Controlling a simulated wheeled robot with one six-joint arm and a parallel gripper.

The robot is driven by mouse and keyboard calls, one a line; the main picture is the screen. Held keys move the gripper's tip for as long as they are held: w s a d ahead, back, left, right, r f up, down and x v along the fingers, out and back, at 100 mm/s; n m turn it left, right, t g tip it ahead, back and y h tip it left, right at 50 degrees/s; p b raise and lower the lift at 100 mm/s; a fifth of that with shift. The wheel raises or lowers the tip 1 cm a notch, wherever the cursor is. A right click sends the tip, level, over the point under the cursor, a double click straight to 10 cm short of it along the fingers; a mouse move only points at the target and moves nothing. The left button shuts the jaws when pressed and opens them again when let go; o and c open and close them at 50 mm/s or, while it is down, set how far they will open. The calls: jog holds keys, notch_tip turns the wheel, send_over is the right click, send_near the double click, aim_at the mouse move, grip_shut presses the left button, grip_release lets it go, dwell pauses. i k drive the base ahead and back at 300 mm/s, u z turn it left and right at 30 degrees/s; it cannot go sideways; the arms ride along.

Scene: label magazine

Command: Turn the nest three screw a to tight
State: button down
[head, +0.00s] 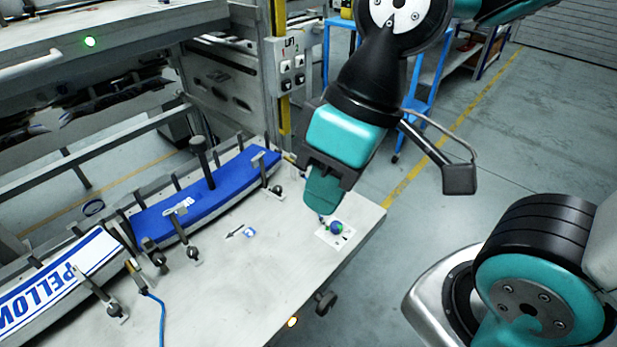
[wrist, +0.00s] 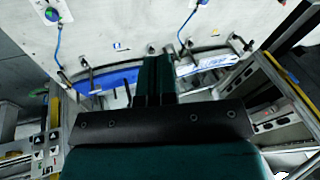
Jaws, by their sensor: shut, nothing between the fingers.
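Several small clamp screws with dark round knobs stand along the front of the curved nests: one at the right end of the blue nest (head: 276,190), others in front of it (head: 192,252) and near the white nest (head: 115,309). I cannot tell which is nest three screw a. My gripper (head: 320,203) is shut and empty, above the right part of the table, apart from every screw. In the wrist view its fingers (wrist: 154,72) cover part of the nest row, hiding what lies behind them.
A blue-green knob (head: 336,227) on a white plate stands near the table's right corner. A white nest with blue lettering (head: 60,280) lies at left, with a blue cable (head: 161,318) beside it. Posts rise behind the nests. The table's front middle (head: 230,295) is clear.

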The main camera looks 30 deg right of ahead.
aim_at(278, 190)
jog(key=k, duration=1.1)
jog(key=z, duration=0.95)
jog(key=i, duration=0.9)
jog(key=u, duration=0.45)
jog(key=i, duration=0.85)
jog(key=u, duration=0.8)
